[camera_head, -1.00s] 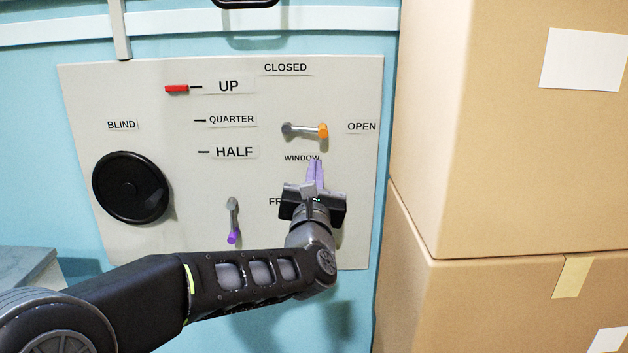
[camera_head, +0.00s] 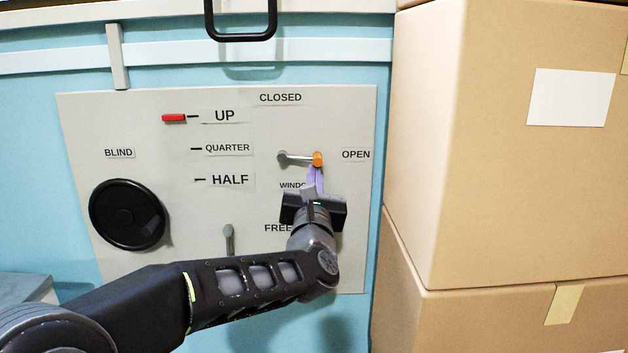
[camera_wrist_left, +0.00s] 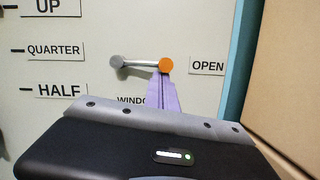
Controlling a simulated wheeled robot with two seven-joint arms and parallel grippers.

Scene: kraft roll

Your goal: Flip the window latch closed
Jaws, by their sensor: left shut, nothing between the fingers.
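The window latch (camera_head: 298,158) is a short grey lever with an orange knob (camera_head: 318,158) at its right end, lying level and pointing at the OPEN label (camera_head: 356,154). The CLOSED label (camera_head: 280,97) is above it. My left gripper (camera_head: 316,170) is shut with its purple fingertips just below the orange knob; whether they touch it I cannot tell. In the left wrist view the shut fingers (camera_wrist_left: 162,92) reach up to just under the knob (camera_wrist_left: 166,65). The WINDOW label is partly hidden by my gripper. My right gripper is not in view.
The panel (camera_head: 85,125) also bears a black blind knob (camera_head: 127,214), a red marker (camera_head: 173,118) by UP and a lower lever (camera_head: 229,240) partly behind my arm. Stacked cardboard boxes (camera_head: 430,130) stand close on the right. A black handle (camera_head: 240,37) is above.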

